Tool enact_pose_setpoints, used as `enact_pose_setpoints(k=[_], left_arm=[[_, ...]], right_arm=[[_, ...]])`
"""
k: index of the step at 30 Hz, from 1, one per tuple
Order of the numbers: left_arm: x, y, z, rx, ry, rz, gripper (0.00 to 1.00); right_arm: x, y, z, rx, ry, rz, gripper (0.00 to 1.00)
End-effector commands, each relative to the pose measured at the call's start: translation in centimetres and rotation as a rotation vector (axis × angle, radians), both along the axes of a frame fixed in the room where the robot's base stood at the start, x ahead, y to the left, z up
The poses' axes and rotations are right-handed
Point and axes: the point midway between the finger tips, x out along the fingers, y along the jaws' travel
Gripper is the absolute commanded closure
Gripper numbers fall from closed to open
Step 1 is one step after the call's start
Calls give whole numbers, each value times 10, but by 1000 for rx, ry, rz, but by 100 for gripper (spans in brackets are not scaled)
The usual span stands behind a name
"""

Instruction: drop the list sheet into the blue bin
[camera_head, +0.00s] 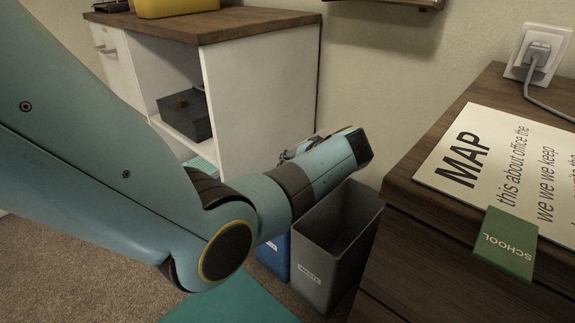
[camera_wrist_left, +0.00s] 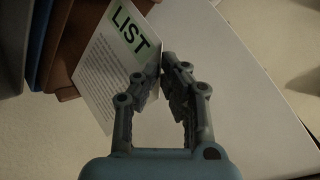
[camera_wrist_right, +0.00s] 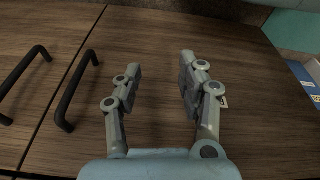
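The list sheet (camera_wrist_left: 108,72), white with a green band reading LIST, shows in the left wrist view at the fingers. My left gripper (camera_wrist_left: 160,76) has its fingertips almost together on the sheet's edge, and one finger covers part of it. In the head view my left gripper (camera_head: 288,153) is mostly hidden behind my own arm, close to the cabinet's corner. The blue bin (camera_head: 273,257) stands on the floor below my arm, mostly covered. My right gripper (camera_wrist_right: 160,85) is open and empty in front of a wooden surface; it is out of the head view.
A grey waste bin (camera_head: 320,255) stands right of the blue bin, its top open. A white cabinet (camera_head: 262,95) stands behind. A brown object (camera_wrist_left: 88,45) lies beside the sheet. At right, the wooden desk (camera_head: 430,215) bears a MAP sheet (camera_head: 500,165) and a green SCHOOL card (camera_head: 507,243).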

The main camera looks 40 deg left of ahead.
Motion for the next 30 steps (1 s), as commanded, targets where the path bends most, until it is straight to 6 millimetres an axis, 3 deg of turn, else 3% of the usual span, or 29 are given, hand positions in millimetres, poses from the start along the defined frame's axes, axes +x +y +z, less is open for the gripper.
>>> enact_pose_setpoints(k=[8, 30], left_arm=[[0, 0, -13, 0, 1, -1, 100], [0, 0, -35, 0, 0, 0, 100]], right_arm=[[3, 3, 8, 8, -21, 3, 60], [19, 6, -1, 19, -145, 4, 60]])
